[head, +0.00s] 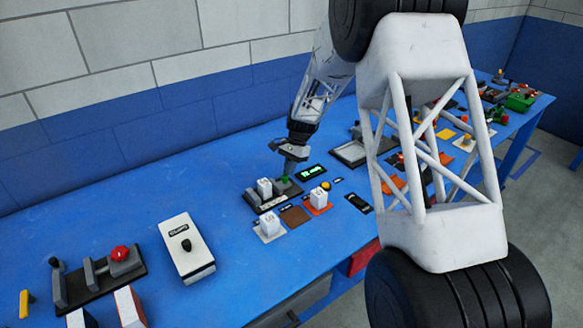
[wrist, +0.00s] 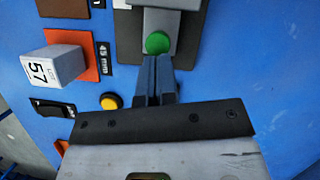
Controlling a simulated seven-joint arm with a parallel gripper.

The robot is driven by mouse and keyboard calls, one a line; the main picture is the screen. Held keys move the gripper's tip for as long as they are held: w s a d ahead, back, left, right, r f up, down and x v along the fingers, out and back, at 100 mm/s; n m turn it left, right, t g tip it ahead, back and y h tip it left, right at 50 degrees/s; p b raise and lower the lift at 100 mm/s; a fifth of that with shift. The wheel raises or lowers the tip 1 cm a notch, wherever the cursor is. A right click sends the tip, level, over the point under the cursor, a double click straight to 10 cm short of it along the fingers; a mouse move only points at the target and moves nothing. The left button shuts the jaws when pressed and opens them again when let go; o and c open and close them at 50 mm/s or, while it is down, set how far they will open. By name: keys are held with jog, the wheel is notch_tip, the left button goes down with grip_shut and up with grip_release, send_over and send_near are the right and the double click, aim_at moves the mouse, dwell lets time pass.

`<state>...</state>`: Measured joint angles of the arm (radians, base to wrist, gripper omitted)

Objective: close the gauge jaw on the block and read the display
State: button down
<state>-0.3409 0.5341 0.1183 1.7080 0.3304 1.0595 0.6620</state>
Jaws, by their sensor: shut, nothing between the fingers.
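The gauge (head: 262,203) is a dark base with grey jaws on the blue bench. A white block (head: 264,187) stands on it, left of the sliding jaw with its green knob (head: 285,179). In the wrist view the green knob (wrist: 158,43) sits on the grey slider (wrist: 160,19). My gripper (head: 287,170) is shut and empty, its fingertips (wrist: 154,62) right at the knob; I cannot tell whether they touch it. The display (head: 311,172) shows green digits, too small to read. The gap between jaw and block is unclear.
A numbered white block (head: 268,222) and another block (head: 319,196) stand on coloured pads in front of the gauge; the latter reads 57 in the wrist view (wrist: 38,70). A yellow button (wrist: 111,101) is beside it. A white box (head: 187,250) stands left, with free bench between.

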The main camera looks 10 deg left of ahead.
aim_at(277, 184)
jog(key=shift+s+a, duration=1.4)
jog(key=shift+s, duration=0.05)
jog(key=shift+w, duration=0.1)
jog(key=shift+w+d, duration=0.35)
jog(key=shift+w, duration=0.15)
jog(key=w, duration=0.1)
jog(key=d, duration=0.1)
jog(key=w, duration=0.1)
jog(key=shift+w+d+r, duration=0.25)
jog(key=shift+w+r, duration=0.1)
jog(key=v, duration=0.9)
jog(key=shift+r, duration=0.25)
